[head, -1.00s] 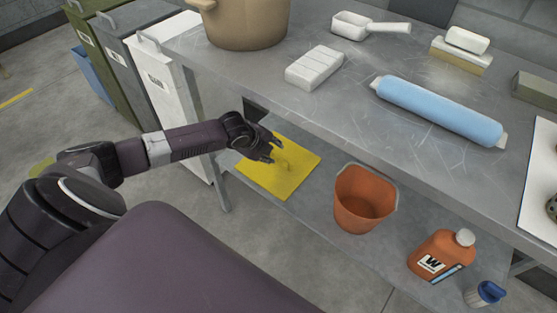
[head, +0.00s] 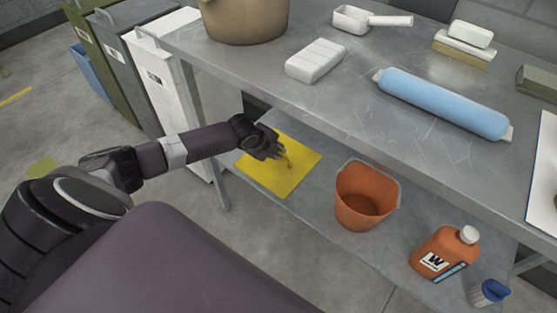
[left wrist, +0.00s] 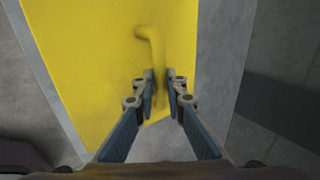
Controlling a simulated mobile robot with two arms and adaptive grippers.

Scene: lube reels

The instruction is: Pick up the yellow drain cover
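The yellow drain cover (head: 279,178) lies flat on the lower shelf, below the worktop's left end. It is a square plate with a thin raised bent handle, which shows in the left wrist view (left wrist: 152,40). My left gripper (head: 279,154) is over the cover and hides part of its far side. In the left wrist view, the fingers (left wrist: 160,76) are close together on both sides of the handle and appear shut on it. The cover still rests on the shelf. My right gripper is in neither view.
An orange bucket (head: 365,196) stands right of the cover, with an orange bottle (head: 440,255) and a blue-capped container (head: 489,292) farther right. The worktop (head: 300,97) overhangs the shelf (head: 308,223). A shelf leg (head: 216,185) stands left of the cover.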

